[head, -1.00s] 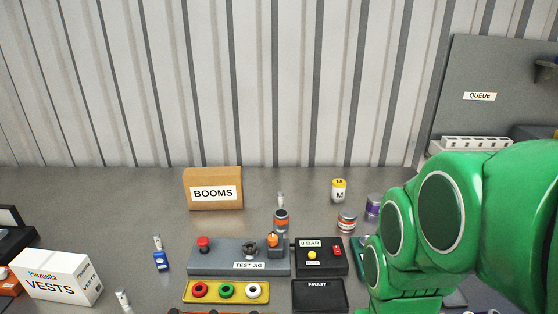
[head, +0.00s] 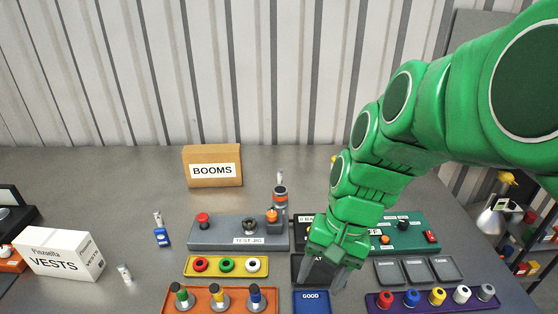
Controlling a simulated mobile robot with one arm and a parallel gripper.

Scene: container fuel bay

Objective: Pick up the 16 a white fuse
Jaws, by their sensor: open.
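I cannot tell for sure which thing is the 16 A white fuse, as no rating is readable. A small white cylinder (head: 124,273) lies on the bench right of the VESTS box. A white-topped piece (head: 462,294) stands in the purple tray (head: 425,307) at the lower right, among red, blue, yellow and grey ones. My gripper (head: 326,275) is open and points down, over the dark tray left of the green panel and just above the blue GOOD tray (head: 311,297). Nothing shows between its fingers. My arm hides part of the bench behind it.
The grey TEST JIG (head: 215,235) and yellow ring tray (head: 196,272) stand left of my gripper. An orange tray (head: 200,299) holds several plugs. The green panel (head: 418,240) and dark empty trays (head: 415,270) stand right. The bench is clear around the BOOMS box (head: 212,166).

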